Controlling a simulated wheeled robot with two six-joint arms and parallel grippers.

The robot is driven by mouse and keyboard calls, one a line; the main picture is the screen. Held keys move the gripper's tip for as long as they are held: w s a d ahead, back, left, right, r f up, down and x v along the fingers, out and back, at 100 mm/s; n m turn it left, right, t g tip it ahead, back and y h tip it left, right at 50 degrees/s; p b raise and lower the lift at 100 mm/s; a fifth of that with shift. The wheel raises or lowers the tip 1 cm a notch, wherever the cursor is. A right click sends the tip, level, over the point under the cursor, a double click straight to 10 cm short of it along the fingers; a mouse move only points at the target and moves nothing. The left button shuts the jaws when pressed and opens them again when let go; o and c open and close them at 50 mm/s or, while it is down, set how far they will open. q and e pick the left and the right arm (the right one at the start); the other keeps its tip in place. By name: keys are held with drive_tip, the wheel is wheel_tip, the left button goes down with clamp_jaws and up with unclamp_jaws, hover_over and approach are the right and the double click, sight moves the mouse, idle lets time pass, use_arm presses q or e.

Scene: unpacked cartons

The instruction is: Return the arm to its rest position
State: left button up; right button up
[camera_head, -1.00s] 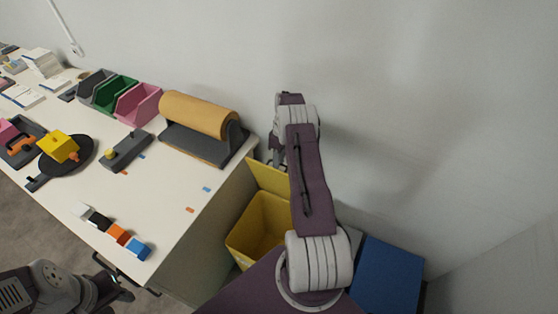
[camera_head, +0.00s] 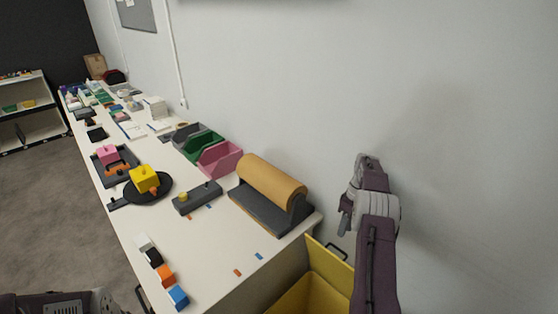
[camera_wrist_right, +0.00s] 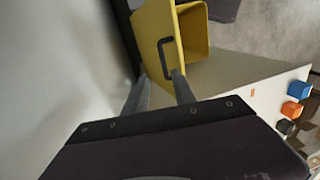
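My right arm reaches up from the bottom right of the head view, along the wall. Its gripper (camera_head: 345,222) is above the yellow bin (camera_head: 302,296) and its raised flap with a black handle (camera_head: 337,251). In the right wrist view, the two grey fingers of the right gripper (camera_wrist_right: 159,78) are apart with nothing held between them. The bin's black handle (camera_wrist_right: 163,57) appears just beyond the fingertips; I cannot tell the exact gap. Part of my left arm shows at the bottom left of the head view, but its gripper is out of frame.
A long white table (camera_head: 215,262) runs along the wall. A tan roll on a dark stand (camera_head: 270,183), a pink bin (camera_head: 220,158) and small blocks, including a blue one (camera_head: 178,297), are on it. Grey floor (camera_head: 60,220) is open at left.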

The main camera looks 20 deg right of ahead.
drive_tip(key=w+a+r+n, duration=0.3)
drive_tip(key=w+a+r, duration=0.2)
drive_tip(key=a+r, duration=0.6)
drive_tip(key=s+a+r+t+h, duration=0.1)
drive_tip(key=s+a+r, duration=0.15)
drive_tip(key=a, duration=0.35)
drive_tip(key=s+a+r, duration=0.1)
drive_tip(key=s+a, duration=0.3)
drive_tip(key=a, duration=0.2)
drive_tip(key=s+a+f+m, duration=0.2)
drive_tip(key=s+f+m, duration=0.2)
drive_tip(key=s, duration=0.4)
drive_tip(key=s+a+f+m+t, duration=0.1)
drive_tip(key=s+a+f+m, duration=0.1)
drive_tip(key=s+f, duration=0.3)
drive_tip(key=s+m, duration=0.1)
drive_tip(key=s, duration=0.2)
drive_tip(key=shift+a+f+m+h, duration=0.2)
drive_tip(key=shift+a+m+h, duration=0.15)
drive_tip(key=shift+m+h, duration=0.05)
drive_tip(key=shift+s, duration=0.15)
